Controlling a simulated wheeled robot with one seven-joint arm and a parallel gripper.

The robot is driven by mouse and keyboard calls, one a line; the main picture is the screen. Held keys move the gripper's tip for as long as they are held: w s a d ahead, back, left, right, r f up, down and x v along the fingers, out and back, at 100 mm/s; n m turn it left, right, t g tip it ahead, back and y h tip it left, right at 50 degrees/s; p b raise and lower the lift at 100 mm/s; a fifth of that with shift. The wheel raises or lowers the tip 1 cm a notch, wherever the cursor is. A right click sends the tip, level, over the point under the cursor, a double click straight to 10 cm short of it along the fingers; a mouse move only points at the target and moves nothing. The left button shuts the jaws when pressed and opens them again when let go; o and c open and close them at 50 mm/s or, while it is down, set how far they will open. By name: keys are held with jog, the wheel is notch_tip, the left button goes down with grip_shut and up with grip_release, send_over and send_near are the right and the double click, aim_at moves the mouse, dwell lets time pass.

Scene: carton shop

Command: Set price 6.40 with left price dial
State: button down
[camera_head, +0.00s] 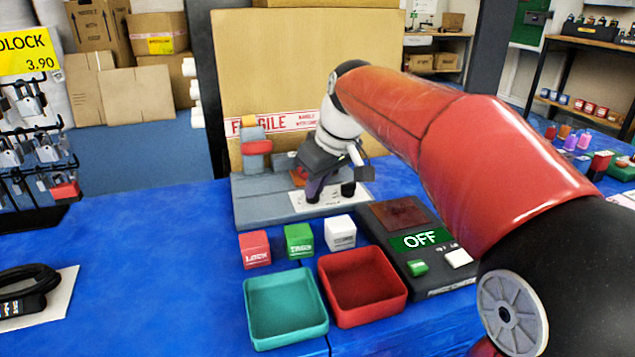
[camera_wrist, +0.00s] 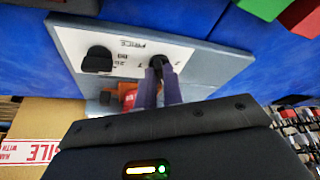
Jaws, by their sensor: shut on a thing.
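The grey price unit (camera_head: 250,210) stands at the back middle of the blue counter, with a white PRICE plate (camera_head: 330,203) on its top. My gripper (camera_head: 314,192) is shut on the left price dial, whose dark top shows between the fingers in the wrist view (camera_wrist: 158,61). The other black dial (camera_head: 348,189) stands free to its right; in the upside-down wrist view it is on the left (camera_wrist: 97,60). Small marks (camera_wrist: 119,64) sit between the dials, but I cannot read a price. The left dial's pointer is mostly hidden by the fingers.
Red (camera_head: 254,250), green (camera_head: 299,241) and white (camera_head: 341,233) blocks stand before the unit. A padlock rack (camera_head: 30,140) is left. The left counter is mostly clear.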

jog(key=m, duration=0.2)
jog(key=m+h+p, duration=0.1)
jog(key=m, duration=0.2)
jog(key=shift+s+a+r+m+t+h, duration=0.1)
jog(key=shift+a+m+t+h, duration=0.2)
jog(key=shift+t+h, duration=0.1)
jog(key=m+h, duration=0.1)
jog(key=m, duration=0.2)
jog(key=m+h+p, duration=0.1)
jog(key=m, duration=0.1)
jog(key=shift+a+m, duration=0.2)
jog(key=shift+m, duration=0.2)
jog(key=c, duration=1.5)
grip_release()
jog(key=p+v, duration=0.1)
jog(key=v, duration=0.6)
jog(key=shift+s+a+r, duration=0.1)
jog(key=shift+a+r, duration=0.1)
jog(key=shift+r, duration=0.05)
